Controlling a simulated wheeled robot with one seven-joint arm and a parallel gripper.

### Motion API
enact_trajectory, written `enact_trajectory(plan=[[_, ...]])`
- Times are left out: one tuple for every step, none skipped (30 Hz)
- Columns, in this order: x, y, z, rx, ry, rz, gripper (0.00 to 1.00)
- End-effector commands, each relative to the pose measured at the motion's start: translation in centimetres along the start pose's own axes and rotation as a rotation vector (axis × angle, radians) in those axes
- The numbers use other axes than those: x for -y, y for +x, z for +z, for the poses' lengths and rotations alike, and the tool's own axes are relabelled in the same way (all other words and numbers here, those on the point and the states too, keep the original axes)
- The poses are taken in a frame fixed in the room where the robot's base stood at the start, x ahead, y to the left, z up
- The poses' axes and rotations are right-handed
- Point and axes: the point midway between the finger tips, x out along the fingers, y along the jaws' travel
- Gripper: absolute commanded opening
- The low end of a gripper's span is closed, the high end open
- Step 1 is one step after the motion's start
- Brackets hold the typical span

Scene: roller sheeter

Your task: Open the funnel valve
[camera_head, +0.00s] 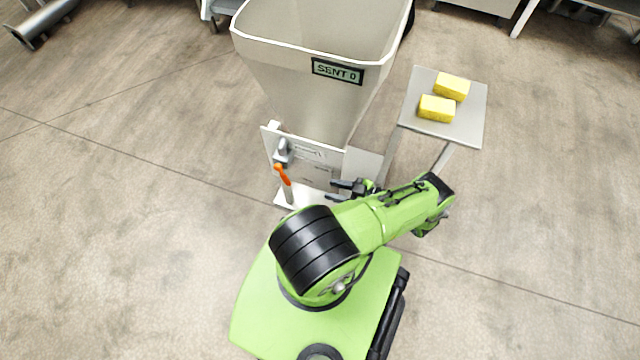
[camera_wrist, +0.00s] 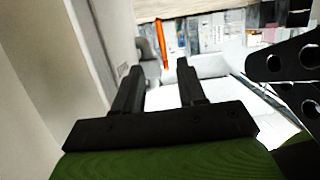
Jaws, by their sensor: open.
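The funnel (camera_head: 310,90) is a large cream hopper with a "SENT 0" display on its front. Below it, on the machine's front panel, is a grey valve with an orange handle (camera_head: 283,175) that slants downward. The orange handle also shows in the wrist view (camera_wrist: 161,42), upright in that picture, beyond my fingers. My gripper (camera_head: 338,190) is to the right of the handle, close to the front panel and apart from the handle. In the wrist view my gripper (camera_wrist: 157,82) has its two black fingers spread with nothing between them.
A small metal side table (camera_head: 472,125) at the right holds two yellow blocks (camera_head: 437,108). A white ledge (camera_head: 283,200) juts out below the valve. The floor to the left of the machine is clear. Other metal furniture stands along the top edge.

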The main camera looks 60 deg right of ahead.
Motion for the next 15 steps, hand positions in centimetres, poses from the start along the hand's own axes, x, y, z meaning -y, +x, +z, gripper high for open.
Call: enact_trajectory(plan=[[0.0, -0.3, 0.0, 0.0, -0.001, 0.0, 0.4], [0.0, -0.4, 0.0, 0.0, -0.001, 0.0, 0.4], [0.0, -0.4, 0.0, 0.0, -0.001, -0.001, 0.4], [0.0, -0.4, 0.0, 0.0, -0.001, -0.001, 0.4], [0.0, -0.4, 0.0, 0.0, -0.001, -0.001, 0.4], [0.0, -0.4, 0.0, 0.0, -0.001, -0.001, 0.4], [0.0, -0.4, 0.0, 0.0, -0.001, -0.001, 0.4], [0.0, -0.4, 0.0, 0.0, -0.001, -0.001, 0.4], [0.0, -0.4, -0.1, 0.001, 0.003, -0.001, 0.34], [-0.1, -0.3, -0.2, 0.005, 0.019, 0.002, 0.3], [-0.4, -0.3, -0.5, 0.013, 0.054, 0.007, 0.25], [-0.8, -0.1, -1.1, 0.033, 0.135, 0.018, 0.19], [-1.3, 0.1, -1.7, 0.055, 0.221, 0.031, 0.14], [-1.7, 0.4, -2.3, 0.081, 0.323, 0.048, 0.1], [-2.2, 0.7, -3.1, 0.124, 0.474, 0.077, 0.04]])
